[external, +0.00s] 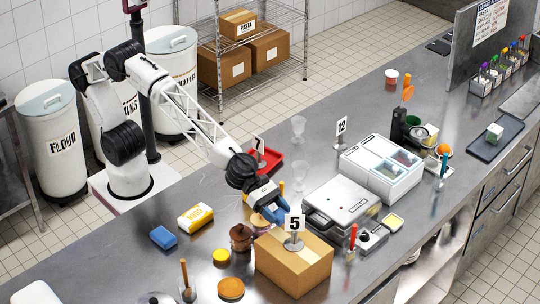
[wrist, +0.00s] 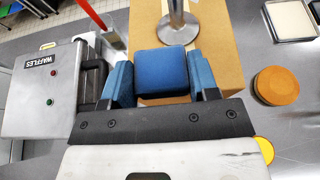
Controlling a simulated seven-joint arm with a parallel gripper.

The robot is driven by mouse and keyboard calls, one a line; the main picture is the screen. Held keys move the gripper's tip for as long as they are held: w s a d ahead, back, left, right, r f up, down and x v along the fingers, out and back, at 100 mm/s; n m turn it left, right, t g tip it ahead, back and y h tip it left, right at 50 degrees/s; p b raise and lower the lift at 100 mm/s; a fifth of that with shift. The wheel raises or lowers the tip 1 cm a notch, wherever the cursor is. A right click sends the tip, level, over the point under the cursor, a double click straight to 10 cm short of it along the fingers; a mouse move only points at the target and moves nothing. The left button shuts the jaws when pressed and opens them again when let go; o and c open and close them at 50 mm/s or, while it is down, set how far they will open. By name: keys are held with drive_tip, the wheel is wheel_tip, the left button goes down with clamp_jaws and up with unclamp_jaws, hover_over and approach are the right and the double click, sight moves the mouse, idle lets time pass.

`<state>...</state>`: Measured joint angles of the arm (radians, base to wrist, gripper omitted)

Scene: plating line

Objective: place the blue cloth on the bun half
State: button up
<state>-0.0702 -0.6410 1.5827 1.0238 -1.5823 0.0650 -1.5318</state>
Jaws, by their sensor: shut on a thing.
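My gripper (external: 270,208) is shut on the blue cloth, a folded dark blue block. The blue cloth (wrist: 162,72) sits between the blue fingers of my gripper (wrist: 162,84) in the wrist view. It is held over or near the cardboard box (external: 293,262); the exact height is hard to tell. The bun half (external: 231,288), a round orange-brown disc, lies on the steel counter to the left of the box. It also shows in the wrist view (wrist: 276,86), right of the box and apart from my gripper.
A number 5 stand (external: 294,240) is on the box, close to my gripper. A yellow disc (external: 221,257), a brown pot (external: 241,238), a blue block (external: 163,237) and a yellow pack (external: 195,218) are on the counter. The waffle maker (external: 340,207) stands to the right.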

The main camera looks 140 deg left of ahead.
drive_tip(key=d, duration=0.5)
drive_tip(key=shift+s+f, duration=0.2)
drive_tip(key=shift+f, duration=0.05)
drive_tip(key=shift+r, duration=0.15)
drive_tip(key=shift+r, duration=2.35)
drive_tip(key=s+d+n+g+y, duration=0.1)
drive_tip(key=s+d+n+y, duration=0.35)
drive_tip(key=s+d, duration=1.05)
wheel_tip(320, 180, down, 13)
drive_tip(key=shift+w+a+r, duration=0.15)
drive_tip(key=shift+w, duration=0.1)
drive_tip(key=shift+w+y, duration=0.1)
drive_tip(key=shift+y, duration=0.15)
hover_over(227, 284)
drive_tip(key=shift+a+f, duration=0.1)
drive_tip(key=shift+f, duration=0.65)
